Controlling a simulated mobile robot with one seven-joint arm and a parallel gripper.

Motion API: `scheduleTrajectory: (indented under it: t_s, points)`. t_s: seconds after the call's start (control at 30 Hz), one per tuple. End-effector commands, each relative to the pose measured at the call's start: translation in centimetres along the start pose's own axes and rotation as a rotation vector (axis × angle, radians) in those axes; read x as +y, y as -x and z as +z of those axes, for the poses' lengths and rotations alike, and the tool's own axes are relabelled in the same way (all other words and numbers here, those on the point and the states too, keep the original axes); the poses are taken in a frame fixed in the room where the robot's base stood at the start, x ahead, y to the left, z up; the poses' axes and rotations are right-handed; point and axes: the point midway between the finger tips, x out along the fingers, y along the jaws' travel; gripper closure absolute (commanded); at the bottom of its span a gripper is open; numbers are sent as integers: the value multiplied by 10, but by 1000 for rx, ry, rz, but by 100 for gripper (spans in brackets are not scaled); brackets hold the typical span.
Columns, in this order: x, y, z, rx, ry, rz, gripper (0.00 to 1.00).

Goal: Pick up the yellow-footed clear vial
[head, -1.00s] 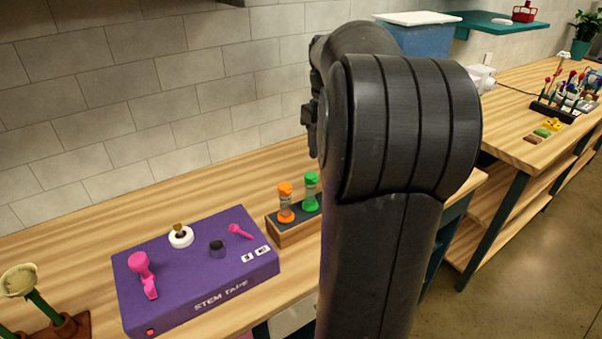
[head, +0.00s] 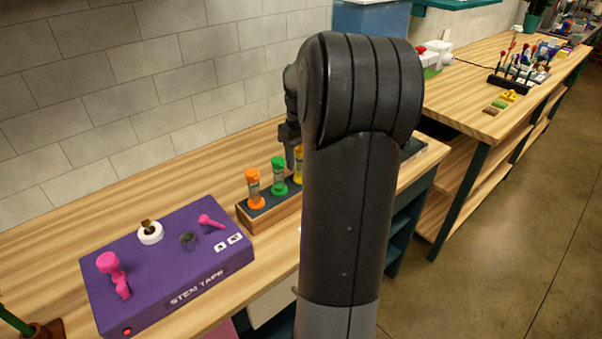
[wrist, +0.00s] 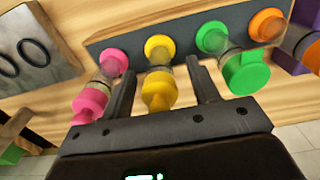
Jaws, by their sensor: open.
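The yellow-footed clear vial (wrist: 158,75) stands in the dark-topped wooden rack, with a yellow cap and a yellow foot. In the wrist view it lies between the two fingers of my gripper (wrist: 160,67), which is open, with a gap on each side of the vial. In the head view only a sliver of the yellow vial (head: 298,165) shows beside my arm, and most of the gripper is hidden.
The rack (head: 262,219) also holds an orange vial (head: 254,188), a green vial (head: 279,175) and a pink vial (wrist: 98,88). The green and pink vials flank the fingers closely. A purple stem tape box (head: 170,262) stands left of the rack.

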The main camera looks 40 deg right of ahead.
Motion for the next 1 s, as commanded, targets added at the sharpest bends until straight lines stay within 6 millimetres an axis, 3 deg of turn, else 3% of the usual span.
scheduleTrajectory:
  t_s: [0.1, 0.33, 1.0]
  points:
    - [0, -9, 0, 0, 0, -1, 45]
    - [0, -10, 0, 0, 0, 0, 45]
    - [0, -9, 0, 0, 0, 0, 100]
